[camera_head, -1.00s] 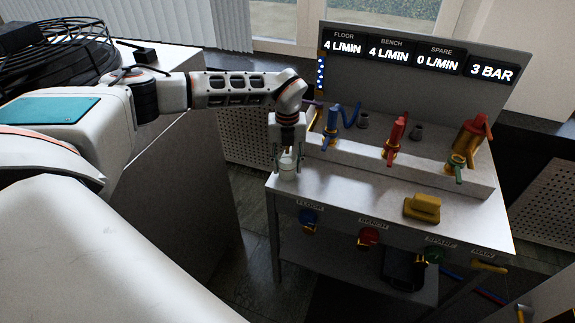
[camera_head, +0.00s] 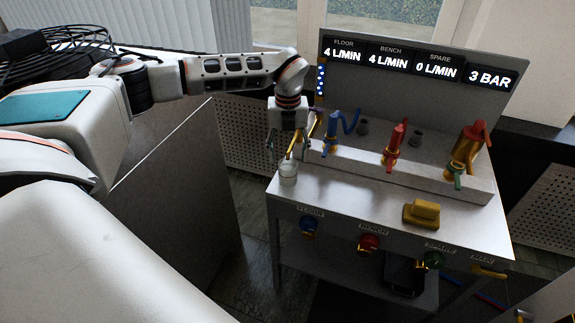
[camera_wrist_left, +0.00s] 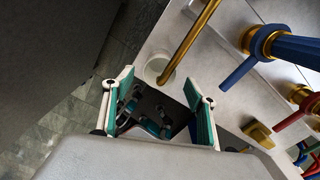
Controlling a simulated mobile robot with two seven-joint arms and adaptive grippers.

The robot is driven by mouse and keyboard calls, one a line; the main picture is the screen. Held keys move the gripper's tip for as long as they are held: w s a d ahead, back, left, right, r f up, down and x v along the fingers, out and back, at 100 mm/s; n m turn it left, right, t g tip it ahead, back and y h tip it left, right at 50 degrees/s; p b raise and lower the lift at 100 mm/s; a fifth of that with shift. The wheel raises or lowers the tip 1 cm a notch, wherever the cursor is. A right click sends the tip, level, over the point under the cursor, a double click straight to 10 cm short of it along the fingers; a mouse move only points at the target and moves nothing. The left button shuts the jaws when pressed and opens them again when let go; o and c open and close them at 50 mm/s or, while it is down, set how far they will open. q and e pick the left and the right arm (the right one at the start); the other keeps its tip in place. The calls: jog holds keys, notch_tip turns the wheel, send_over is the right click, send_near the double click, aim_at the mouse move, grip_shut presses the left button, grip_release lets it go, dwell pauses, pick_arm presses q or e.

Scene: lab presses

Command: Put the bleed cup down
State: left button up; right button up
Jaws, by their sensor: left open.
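The bleed cup (camera_head: 288,175), small, clear and whitish, stands upright on the left end of the bench top, near its edge. It also shows in the left wrist view (camera_wrist_left: 155,66), beside the open end of a thin brass pipe (camera_wrist_left: 190,42). My left gripper (camera_head: 289,143) is above the cup and apart from it. In the left wrist view its two teal-padded fingers (camera_wrist_left: 157,80) are spread with nothing between them. What is inside the cup is too small to tell. My right gripper is not in view.
Blue (camera_head: 331,133), red (camera_head: 395,146) and large red (camera_head: 469,147) valves stand along the raised ledge. A yellow block (camera_head: 421,212) sits on the bench top (camera_head: 350,195). Several coloured knobs line the bench front. The bench top between cup and block is clear.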

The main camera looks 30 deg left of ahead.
pick_arm(q)
notch_tip(320, 180, up, 5)
jog(key=shift+f, duration=0.15)
jog(key=s+d+f+m+g+h, duration=0.1)
jog(key=s+d+f+h, duration=0.2)
jog(key=d, duration=0.6)
jog(key=s+d+f+m+h, duration=0.2)
jog(key=s+d+h, duration=0.15)
jog(key=d, duration=0.55)
jog(key=s+d+f+m+g+h, duration=0.1)
jog(key=s+d+f+h, duration=0.15)
jog(key=d, duration=0.75)
jog(key=s+d+r+n+t+h, duration=0.25)
jog(key=d+r+h, duration=0.2)
jog(key=d, duration=0.25)
jog(key=s+d+r+n+t+h, duration=0.2)
jog(key=s+d+r+h, duration=0.1)
jog(key=d+h, duration=0.3)
jog(key=w+a+f+n+t+y, duration=0.4)
jog(key=a+f+n+t+y, duration=0.55)
jog(key=n+t, duration=0.55)
jog(key=s+a+f+n+g+y, duration=0.3)
jog(key=s+a+f+n, duration=0.1)
jog(key=s+a+f, duration=0.3)
jog(key=s+a+f+n+g+y, duration=0.4)
jog(key=s+a+f, duration=0.3)
jog(key=f, duration=0.4)
jog(key=shift+s+a+f+n, duration=0.15)
jog(key=shift+s+a+n, duration=0.05)
jog(key=shift+s+n, duration=0.3)
